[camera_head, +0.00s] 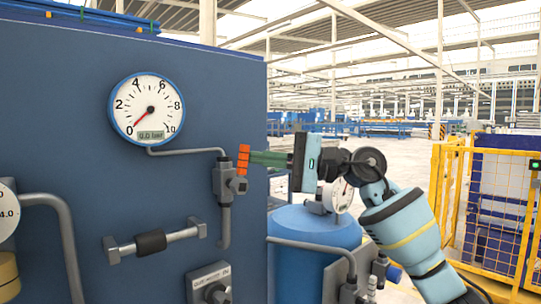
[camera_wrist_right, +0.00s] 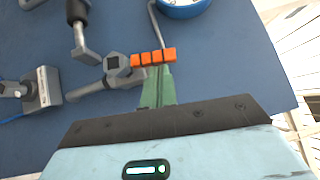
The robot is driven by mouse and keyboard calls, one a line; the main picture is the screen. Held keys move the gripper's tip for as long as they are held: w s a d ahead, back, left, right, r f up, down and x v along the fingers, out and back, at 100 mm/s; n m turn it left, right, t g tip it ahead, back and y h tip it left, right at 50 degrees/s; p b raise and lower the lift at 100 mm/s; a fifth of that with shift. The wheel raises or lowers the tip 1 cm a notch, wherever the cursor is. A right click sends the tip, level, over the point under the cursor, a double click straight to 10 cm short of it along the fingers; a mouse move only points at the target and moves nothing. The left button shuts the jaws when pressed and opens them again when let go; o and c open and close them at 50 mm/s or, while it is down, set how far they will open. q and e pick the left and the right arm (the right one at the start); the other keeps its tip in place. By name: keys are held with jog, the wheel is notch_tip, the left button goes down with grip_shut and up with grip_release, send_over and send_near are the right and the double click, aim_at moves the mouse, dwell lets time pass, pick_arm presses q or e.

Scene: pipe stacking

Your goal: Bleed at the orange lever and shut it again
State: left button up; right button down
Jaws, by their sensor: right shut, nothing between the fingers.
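The orange lever (camera_head: 243,158) stands upright on the grey valve (camera_head: 226,182) on the blue panel. In the right wrist view the segmented orange lever (camera_wrist_right: 153,57) runs across just beyond my fingertips. My right gripper (camera_head: 254,158) is shut and empty, its green fingers pointing left at the lever's side. The fingertips (camera_wrist_right: 158,72) are touching or very close to the lever; I cannot tell which. The pressure gauge (camera_head: 147,106) above left has its red needle near 0 and its display appears to read 0.0 bar. My left gripper is not in view.
A grey handle bar (camera_head: 151,242) and a switch box (camera_head: 209,284) sit lower on the panel (camera_head: 80,130). A blue tank (camera_head: 315,228) stands behind my right arm. A yellow safety fence (camera_head: 490,200) is at the right.

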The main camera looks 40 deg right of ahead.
jog(key=shift+a+r+n+g+h+p, duration=0.3)
jog(key=shift+a+r+n+g+p, duration=0.1)
jog(key=shift+n+p, duration=0.15)
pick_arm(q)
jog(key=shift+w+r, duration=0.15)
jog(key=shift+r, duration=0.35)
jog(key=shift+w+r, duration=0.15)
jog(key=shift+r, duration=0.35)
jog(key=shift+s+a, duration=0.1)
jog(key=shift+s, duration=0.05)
pick_arm(e)
jog(key=shift+a+f+n, duration=0.1)
jog(key=shift+n, duration=0.15)
